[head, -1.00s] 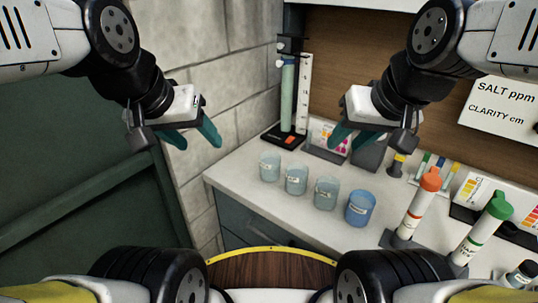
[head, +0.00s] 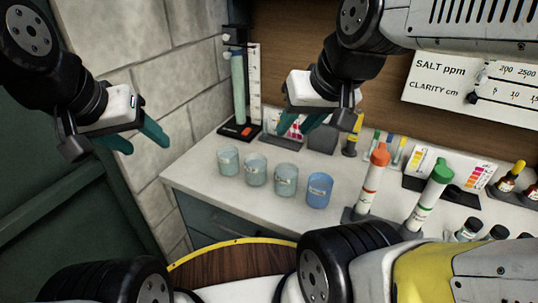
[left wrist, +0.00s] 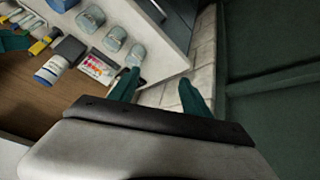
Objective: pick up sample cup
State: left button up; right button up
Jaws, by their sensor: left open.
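Three pale grey-green cups stand in a row on the white counter in the head view: a left one (head: 228,161), a middle one (head: 255,170) and a right one (head: 286,180). A blue cup (head: 319,190) ends the row. I cannot tell which is the sample cup. My left gripper (head: 149,149) is open and empty, in the air left of the row and apart from it. In the left wrist view its two teal fingers (left wrist: 158,82) are spread, with pale cups (left wrist: 115,38) beyond to the upper left. My right gripper (head: 328,126) hangs behind the blue cup, fingers apart, apparently empty.
A tall tube on a black stand (head: 239,95) stands at the back left. Small dark bottles (head: 468,230) are at the far right. A stone wall (head: 140,60) borders the counter's left.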

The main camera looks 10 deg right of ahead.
aim_at(286, 174)
jog(key=j+z, duration=0.2)
jog(key=z, duration=1.35)
jog(key=k+j+z, duration=0.2)
jog(key=k, duration=0.35)
jog(key=j, duration=0.1)
